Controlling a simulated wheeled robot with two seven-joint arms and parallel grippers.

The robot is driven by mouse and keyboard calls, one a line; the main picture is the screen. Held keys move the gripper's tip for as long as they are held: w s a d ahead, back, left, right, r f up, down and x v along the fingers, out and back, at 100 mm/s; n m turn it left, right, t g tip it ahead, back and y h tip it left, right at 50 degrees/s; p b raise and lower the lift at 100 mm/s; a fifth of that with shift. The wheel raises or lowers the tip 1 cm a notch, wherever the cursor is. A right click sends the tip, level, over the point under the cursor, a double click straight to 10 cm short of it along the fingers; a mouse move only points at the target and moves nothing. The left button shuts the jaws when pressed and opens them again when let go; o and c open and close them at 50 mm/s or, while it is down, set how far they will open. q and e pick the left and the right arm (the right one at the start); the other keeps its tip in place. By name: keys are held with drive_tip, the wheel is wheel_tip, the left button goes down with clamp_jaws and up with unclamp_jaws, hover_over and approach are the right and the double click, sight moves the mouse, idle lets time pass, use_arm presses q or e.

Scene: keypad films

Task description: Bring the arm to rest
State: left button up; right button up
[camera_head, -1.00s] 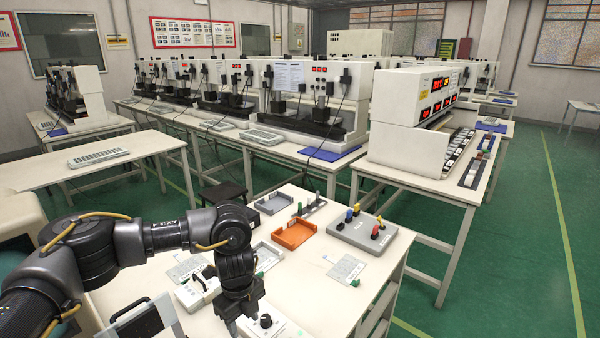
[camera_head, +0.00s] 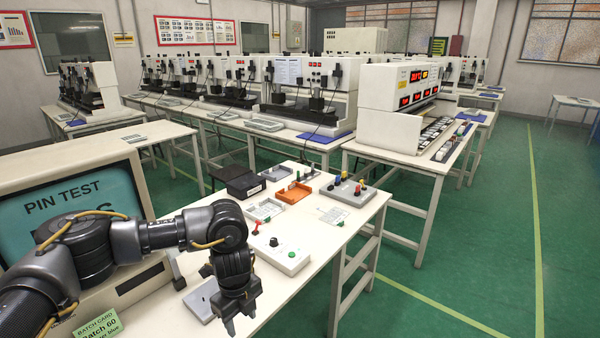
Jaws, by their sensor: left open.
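My left arm comes in from the left in the head view. Its left gripper (camera_head: 243,322) points down over the near part of the white table (camera_head: 311,279). The fingers are apart and I see nothing between them. A flat grey plate (camera_head: 200,300) lies on the table just left of the gripper. My right gripper is not in view.
A monitor (camera_head: 70,205) reading "PIN TEST" stands at the left, behind my arm. A green batch card (camera_head: 97,328) is at the lower left. Farther back on the table are an orange tray (camera_head: 294,193), a grey tray (camera_head: 265,210) and a grey block with coloured knobs (camera_head: 347,192). Green floor (camera_head: 480,260) is free at right.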

use_arm(q)
drive_tip(key=s+d+f+n+h, duration=0.2)
drive_tip(key=d+f+n+h, duration=0.45)
drive_tip(key=d+f, duration=0.8)
wheel_tip(320, 180, down, 12)
drive_tip(key=s+a+n+t+h, duration=0.1)
drive_tip(key=n+t+h, duration=0.25)
drive_tip(key=n, duration=0.25)
drive_tip(key=s+a+f+n+t+y, duration=0.1)
drive_tip(key=s+a+f+n+y, duration=0.25)
drive_tip(key=s+a+f, duration=0.55)
drive_tip(key=s+a+f+n+y, duration=0.2)
drive_tip(key=s+a+f+n, duration=0.3)
drive_tip(key=s+f, duration=0.55)
drive_tip(key=s+a+f+g+y, duration=0.1)
drive_tip(key=s+a, duration=0.3)
drive_tip(key=s, duration=0.4)
drive_tip(key=s+a+f+n+g+y, duration=0.1)
drive_tip(key=s+a+f, duration=0.3)
drive_tip(key=s, duration=0.5)
drive_tip(key=s+a+f+n+g+y, duration=0.1)
drive_tip(key=s+a+f+y, duration=0.1)
drive_tip(key=s+a, duration=0.3)
drive_tip(key=s+f, duration=0.1)
drive_tip(key=s, duration=0.3)
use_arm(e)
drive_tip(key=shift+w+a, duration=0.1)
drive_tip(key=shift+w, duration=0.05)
